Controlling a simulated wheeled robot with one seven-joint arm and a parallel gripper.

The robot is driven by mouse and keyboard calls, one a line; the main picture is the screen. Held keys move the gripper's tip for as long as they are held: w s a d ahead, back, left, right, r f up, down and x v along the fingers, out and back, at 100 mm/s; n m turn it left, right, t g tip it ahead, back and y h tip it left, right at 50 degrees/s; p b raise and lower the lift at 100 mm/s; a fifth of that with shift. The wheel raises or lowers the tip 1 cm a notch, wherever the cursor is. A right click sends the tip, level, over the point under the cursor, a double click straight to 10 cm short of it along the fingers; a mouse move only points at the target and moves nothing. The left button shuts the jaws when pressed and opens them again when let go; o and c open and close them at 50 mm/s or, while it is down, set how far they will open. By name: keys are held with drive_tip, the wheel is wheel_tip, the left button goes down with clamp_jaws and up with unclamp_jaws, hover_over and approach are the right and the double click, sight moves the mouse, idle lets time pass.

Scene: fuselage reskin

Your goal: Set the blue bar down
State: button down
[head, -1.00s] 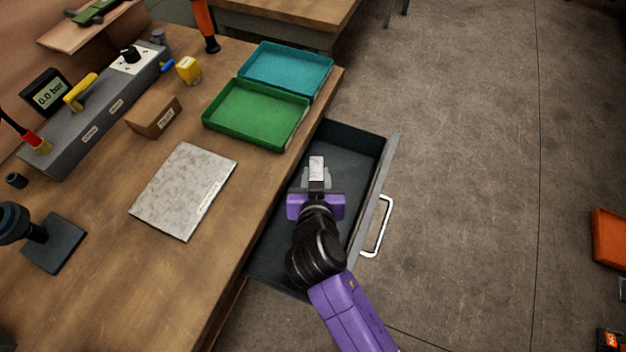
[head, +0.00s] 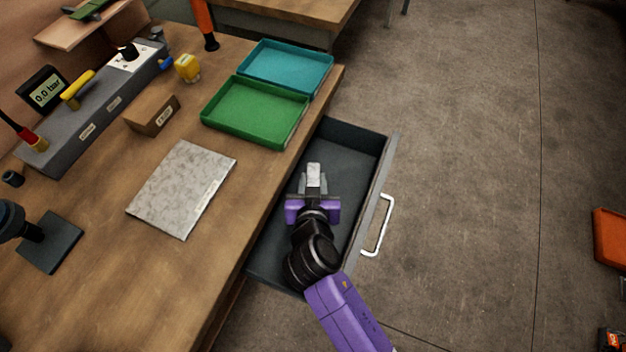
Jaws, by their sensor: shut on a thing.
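My gripper (head: 313,184) is shut on a pale silver-grey block (head: 314,170), seen from above in the head view. It is over the open drawer (head: 350,150), towards the drawer's middle. I cannot tell whether the block touches the drawer floor or hangs above it. I see no bar that looks blue; the held piece looks silver-grey from here, and its underside is hidden.
The drawer's front has a white handle (head: 381,226). On the bench are a green tray (head: 255,140), a teal tray (head: 285,92), a grey speckled plate (head: 180,190) and a cardboard box (head: 152,114). Open floor lies to the right.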

drive_tip(key=shift+w, duration=0.1)
drive_tip(key=c, duration=1.1)
unclamp_jaws()
drive_tip(key=shift+f, duration=0.15)
drive_tip(key=shift+r+p, duration=0.35)
drive_tip(key=shift+r, duration=0.1)
drive_tip(key=v, duration=1.2)
drive_tip(key=shift+r, duration=0.15)
drive_tip(key=shift+s, duration=0.2)
